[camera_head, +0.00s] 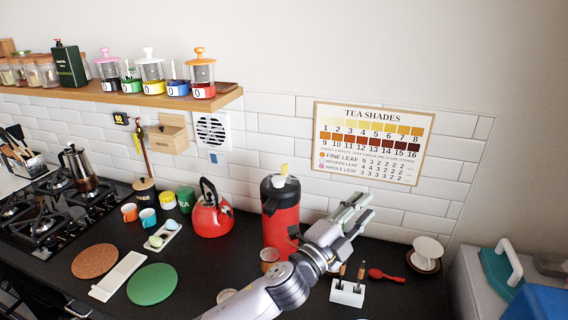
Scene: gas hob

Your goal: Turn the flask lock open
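The flask (281,218) is red with a black top and stands upright on the dark counter, right of the red kettle. On its top is a small white and yellow piece (283,174), which may be the lock; its setting is too small to tell. My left gripper (356,208) is to the right of the flask, apart from its top. Its fingers point up and right, with a gap between them and nothing held. My forearm passes in front of the counter just below the flask and hides part of it. My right gripper is not in view.
The red kettle (212,214) stands close left of the flask. A white holder with small tools (347,293) and a red spoon (385,275) lie right of my wrist. A shelf with jars (150,98) is above left. The wall behind carries a tea chart (370,143).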

